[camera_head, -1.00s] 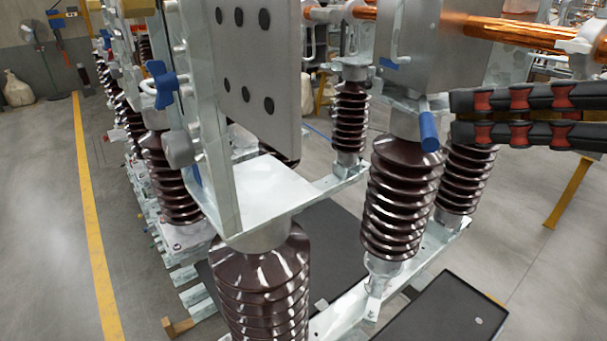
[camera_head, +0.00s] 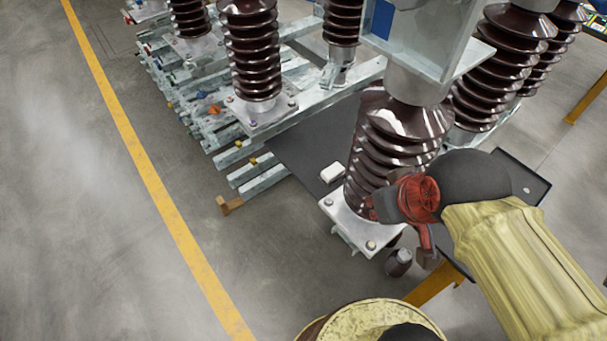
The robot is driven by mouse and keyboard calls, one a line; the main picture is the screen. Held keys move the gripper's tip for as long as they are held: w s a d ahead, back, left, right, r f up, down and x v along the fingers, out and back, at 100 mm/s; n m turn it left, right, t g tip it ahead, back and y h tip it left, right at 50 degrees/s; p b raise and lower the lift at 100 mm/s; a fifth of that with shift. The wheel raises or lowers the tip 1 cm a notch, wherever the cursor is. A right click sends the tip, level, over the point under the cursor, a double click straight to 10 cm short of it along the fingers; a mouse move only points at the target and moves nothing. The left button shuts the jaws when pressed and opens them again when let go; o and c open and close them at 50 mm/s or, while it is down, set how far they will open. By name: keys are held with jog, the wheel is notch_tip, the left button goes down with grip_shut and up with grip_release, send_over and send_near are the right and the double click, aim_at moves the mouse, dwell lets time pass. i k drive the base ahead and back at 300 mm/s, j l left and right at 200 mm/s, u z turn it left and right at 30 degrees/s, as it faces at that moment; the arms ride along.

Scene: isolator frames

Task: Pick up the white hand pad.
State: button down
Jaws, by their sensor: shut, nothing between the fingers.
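The white hand pad (camera_head: 332,172) is a small pale block lying on the dark flat board (camera_head: 300,150), just left of the front brown insulator (camera_head: 378,165). It is in plain view with nothing over it. My arm reaches in from the lower right. Its red and dark end part lies in front of the insulator's lower right side. My gripper (camera_head: 426,250) seems to be the red and dark piece below that; it is small and partly hidden. It is shut and empty, to the right of the pad and apart from it in the picture.
The insulator's metal foot (camera_head: 362,228) lies close below the pad. More ribbed insulators (camera_head: 250,50) and galvanized beams (camera_head: 262,182) stand behind and left. A dark panel (camera_head: 520,178) is at right. Grey floor left of the yellow line (camera_head: 150,160) is clear.

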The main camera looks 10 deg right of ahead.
aim_at(334, 173)
jog(key=z, duration=1.65)
jog(key=u, duration=1.65)
jog(key=j+z, duration=0.25)
jog(key=j, duration=0.5)
jog(key=i+j+z, duration=0.3)
jog(key=i+j, duration=0.15)
jog(key=j, duration=0.15)
jog(key=i+j+z, duration=0.1)
jog(key=j, duration=0.25)
jog(key=i+j+z, duration=0.3)
jog(key=j, duration=0.45)
jog(key=i, duration=0.1)
